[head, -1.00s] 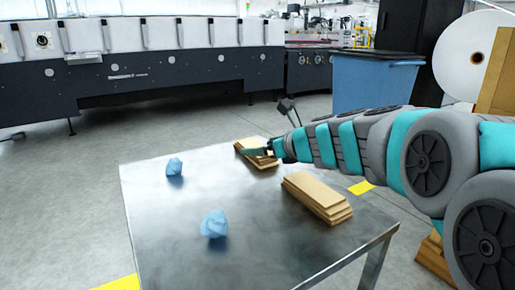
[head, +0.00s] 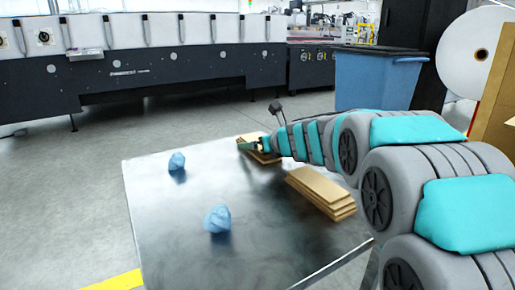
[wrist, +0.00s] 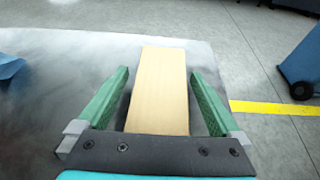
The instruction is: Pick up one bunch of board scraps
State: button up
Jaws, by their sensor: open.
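Two bunches of tan board scraps lie stacked on the metal table. The far bunch (head: 262,155) is at the table's back edge, partly hidden by my arm; the near bunch (head: 321,192) is at the right side. My gripper (head: 252,148) is at the far bunch in the head view. In the wrist view my gripper (wrist: 160,88) is open, with one green finger on each side of the tan bunch (wrist: 160,90). Gaps show between the bunch and both fingers. I cannot tell how low the fingers are beside the stack.
Two crumpled blue pieces, one far (head: 177,161) and one near (head: 217,218), lie on the left of the metal table (head: 165,240). A blue bin (head: 377,80) stands behind on the floor. A long dark machine (head: 150,65) runs along the back left.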

jog(key=shift+c, duration=0.2)
jog(key=c, duration=1.2)
jog(key=shift+r, duration=0.15)
